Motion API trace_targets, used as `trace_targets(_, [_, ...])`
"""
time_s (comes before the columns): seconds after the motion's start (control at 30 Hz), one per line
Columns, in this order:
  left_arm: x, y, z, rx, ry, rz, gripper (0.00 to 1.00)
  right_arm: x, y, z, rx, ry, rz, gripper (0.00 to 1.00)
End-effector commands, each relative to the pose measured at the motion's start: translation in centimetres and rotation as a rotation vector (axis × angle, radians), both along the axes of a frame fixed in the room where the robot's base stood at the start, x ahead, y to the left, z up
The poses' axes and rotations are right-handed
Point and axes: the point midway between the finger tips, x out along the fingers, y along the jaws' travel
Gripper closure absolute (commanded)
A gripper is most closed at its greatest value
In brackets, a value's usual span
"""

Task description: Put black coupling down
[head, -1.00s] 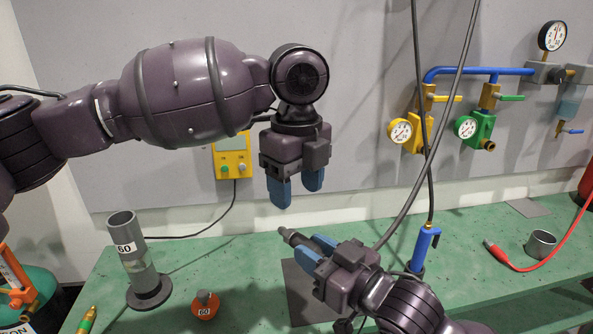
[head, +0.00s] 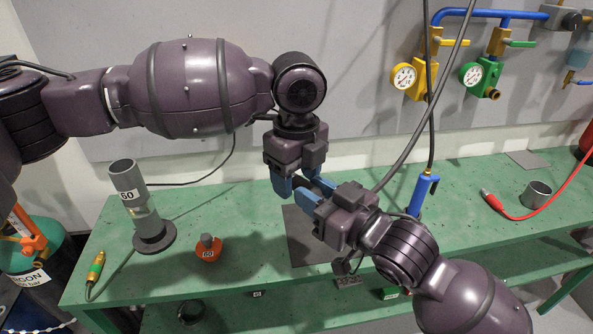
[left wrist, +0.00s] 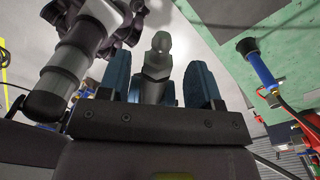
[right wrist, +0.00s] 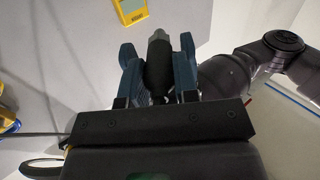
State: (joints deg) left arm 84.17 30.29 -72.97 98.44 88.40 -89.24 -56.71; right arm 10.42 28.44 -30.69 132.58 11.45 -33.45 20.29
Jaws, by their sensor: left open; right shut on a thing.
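The black coupling (right wrist: 158,72) is a dark cylinder with a grey tip, held between the blue fingers of my right gripper (right wrist: 158,62). In the head view my right gripper (head: 315,192) is shut on it above the bench, and the fingers hide most of it. My left gripper (head: 291,187) is open and points down, its fingers close beside the right gripper's fingertips. In the left wrist view a grey stepped piece (left wrist: 155,70) shows between the left fingers; whether they touch it I cannot tell.
The green bench (head: 470,215) carries a dark grey mat (head: 303,248) below the grippers. A blue-handled tool (head: 422,195), a red lead (head: 520,213) and a metal cup (head: 536,194) are right.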

Motion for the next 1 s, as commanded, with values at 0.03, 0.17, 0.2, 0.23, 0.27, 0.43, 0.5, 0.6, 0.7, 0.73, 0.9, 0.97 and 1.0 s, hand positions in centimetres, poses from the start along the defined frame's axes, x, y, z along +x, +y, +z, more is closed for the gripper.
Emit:
trace_targets(0.03, [0.00,0.00,0.01,0.000,0.000,0.000,0.42,0.00,0.00,0.03,0.001,-0.001,0.000,1.00])
trace_targets(0.17, [0.00,0.00,0.03,0.000,0.000,0.000,0.60,0.00,0.00,0.02,0.001,-0.001,0.000,1.00])
trace_targets(0.2, [0.00,0.00,0.03,0.000,0.000,0.000,0.66,0.00,0.00,0.02,0.001,-0.001,0.000,1.00])
trace_targets(0.23, [0.00,0.00,0.04,0.000,0.000,0.000,0.71,-0.01,0.01,0.02,0.001,-0.001,0.000,1.00])
trace_targets(0.27, [0.00,0.00,0.04,0.000,0.000,0.000,0.75,-0.01,0.01,0.02,0.001,-0.001,0.000,1.00])
trace_targets(0.43, [0.03,-0.04,0.09,-0.002,-0.001,0.000,0.96,-0.08,0.09,0.03,0.001,0.000,0.003,0.70])
trace_targets(0.5, [0.04,-0.06,0.10,-0.002,-0.002,0.000,0.96,-0.08,0.10,0.04,0.002,0.001,0.003,0.60])
trace_targets(0.6, [0.02,-0.05,0.10,-0.002,-0.001,0.000,0.96,-0.06,0.07,0.03,0.001,0.000,0.002,0.44])
trace_targets(0.7, [0.00,-0.04,0.08,-0.001,-0.001,0.000,0.96,-0.04,0.05,0.02,0.001,0.000,0.001,0.42])
trace_targets(0.73, [0.00,-0.04,0.08,-0.001,-0.001,0.000,0.96,-0.03,0.04,0.02,0.001,0.000,0.001,0.42])
trace_targets(0.9, [-0.01,-0.02,0.06,0.000,0.000,-0.001,0.97,-0.16,-0.14,-0.02,0.000,0.000,0.000,0.42])
trace_targets(0.97, [-0.02,-0.01,0.06,0.000,0.000,0.000,0.97,-0.46,-0.42,-0.07,-0.001,0.001,0.000,0.42])
trace_targets(1.0, [-0.02,-0.01,0.06,0.000,0.000,0.000,0.97,-0.75,-0.67,-0.08,-0.001,0.002,0.000,0.42])
